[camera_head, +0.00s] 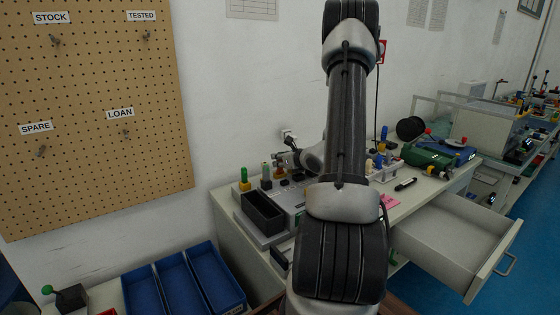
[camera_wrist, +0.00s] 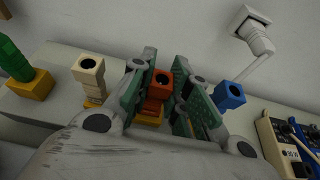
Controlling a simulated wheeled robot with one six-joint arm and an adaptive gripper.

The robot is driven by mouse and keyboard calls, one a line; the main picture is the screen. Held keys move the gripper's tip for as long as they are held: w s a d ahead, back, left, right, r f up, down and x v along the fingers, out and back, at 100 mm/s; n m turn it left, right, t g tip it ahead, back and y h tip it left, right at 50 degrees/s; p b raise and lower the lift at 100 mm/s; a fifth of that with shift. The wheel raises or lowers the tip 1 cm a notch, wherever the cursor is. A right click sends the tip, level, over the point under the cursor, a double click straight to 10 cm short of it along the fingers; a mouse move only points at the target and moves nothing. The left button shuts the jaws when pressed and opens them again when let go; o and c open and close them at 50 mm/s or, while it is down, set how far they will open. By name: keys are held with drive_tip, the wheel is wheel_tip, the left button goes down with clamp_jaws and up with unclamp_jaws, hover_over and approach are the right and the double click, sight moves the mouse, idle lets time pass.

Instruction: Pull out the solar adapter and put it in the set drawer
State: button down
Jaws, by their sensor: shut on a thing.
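My gripper (camera_wrist: 157,84) is shut on an orange adapter (camera_wrist: 159,86), with a green pad on each side of it. Below the orange adapter is a yellow base, and the adapter appears upright. In the head view my gripper (camera_head: 285,158) is at the back of the workbench by the wall, partly hidden by my arm. No label shows which adapter is the solar one. An open, empty-looking drawer (camera_head: 455,235) juts out at the right of the bench; its label cannot be read.
A cream adapter (camera_wrist: 90,70) and a green one (camera_wrist: 12,55) stand left of my gripper, a blue one (camera_wrist: 228,95) close on its right. A white wall plug (camera_wrist: 255,35) has a cable. A black bin (camera_head: 263,212) and blue trays (camera_head: 180,283) are at lower left.

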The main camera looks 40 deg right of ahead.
drive_tip(key=shift+r, duration=0.8)
idle(0.9)
drive_tip(key=shift+r, duration=0.95)
